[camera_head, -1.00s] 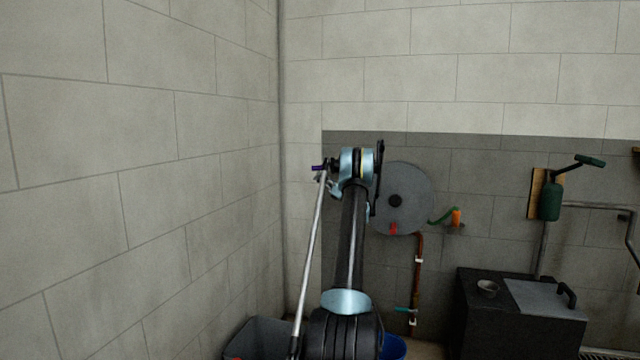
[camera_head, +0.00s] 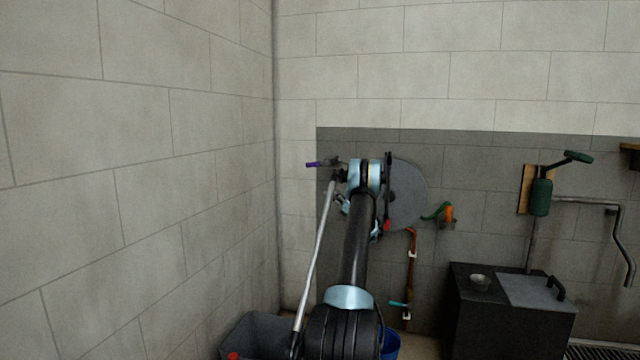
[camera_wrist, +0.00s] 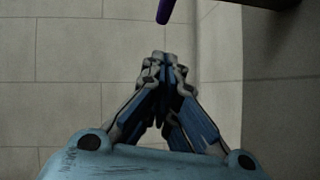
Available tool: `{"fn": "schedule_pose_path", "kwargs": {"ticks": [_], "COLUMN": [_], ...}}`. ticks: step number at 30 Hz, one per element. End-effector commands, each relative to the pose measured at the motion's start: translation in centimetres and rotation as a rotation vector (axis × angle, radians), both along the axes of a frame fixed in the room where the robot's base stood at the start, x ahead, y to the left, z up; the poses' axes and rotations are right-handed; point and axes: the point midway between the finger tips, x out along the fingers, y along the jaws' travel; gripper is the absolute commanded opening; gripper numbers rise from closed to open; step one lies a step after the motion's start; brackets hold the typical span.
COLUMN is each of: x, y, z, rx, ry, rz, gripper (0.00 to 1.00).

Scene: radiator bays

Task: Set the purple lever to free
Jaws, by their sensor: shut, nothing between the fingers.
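The purple lever (camera_head: 313,164) shows in the head view as a short purple handle pointing left from a dark mount, just left of my wrist. In the wrist view the purple handle's tip (camera_wrist: 165,12) shows at the top edge, beyond my fingers. My gripper (camera_wrist: 163,60) is shut and empty, its fingertips together below the purple tip with a visible gap in the picture. In the head view my wrist and arm partly hide the area beside the lever. No marking for the free position can be made out.
A large grey disc (camera_head: 408,195) is on the wall behind my arm. A green lever with an orange part (camera_head: 449,213) is right of it. A copper pipe (camera_head: 411,270) runs below. A dark chest (camera_head: 490,320) stands right; a grey bin (camera_head: 250,335) stands left by the side wall.

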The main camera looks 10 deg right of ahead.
Motion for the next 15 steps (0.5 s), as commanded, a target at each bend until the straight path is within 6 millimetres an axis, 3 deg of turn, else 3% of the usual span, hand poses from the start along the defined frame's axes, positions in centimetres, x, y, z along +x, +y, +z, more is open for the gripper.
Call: {"fn": "schedule_pose_path", "kwargs": {"ticks": [5, 15], "x": [-0.4, 1.8], "y": [0.0, 2.8], "z": [-1.7, 0.9], "rx": [0.047, 0.05], "ry": [-0.028, -0.029], "rz": [0.001, 0.004], "gripper": [0.0, 0.0]}}
